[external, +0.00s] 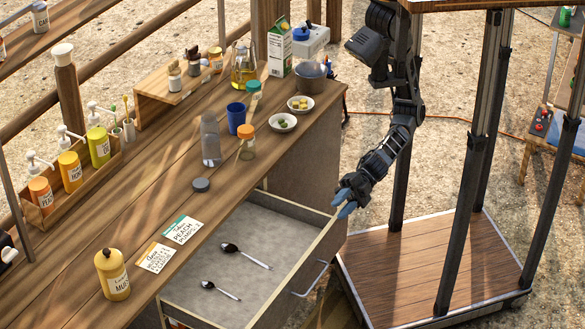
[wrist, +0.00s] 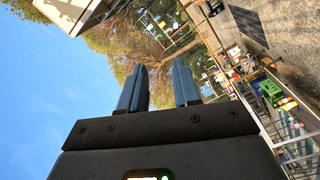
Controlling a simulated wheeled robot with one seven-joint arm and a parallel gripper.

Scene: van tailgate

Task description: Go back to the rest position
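My gripper (external: 346,203) hangs at the end of my dark arm, just beyond the right corner of the open drawer in the external view. In the wrist view its two blue fingers (wrist: 160,88) stand apart with sky and trees between them, so it is open and empty. The wrist view looks out sideways over trees and ground, away from the counter. Whether the fingers touch the drawer's edge I cannot tell.
The wooden counter (external: 150,215) carries a clear bottle (external: 211,142), a blue cup (external: 236,118), an orange-lidded jar (external: 247,143), two bowls (external: 283,123) and a yellow mustard bottle (external: 112,274). The drawer juts out with its handle (external: 311,280) facing right. Dark posts stand right of my arm.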

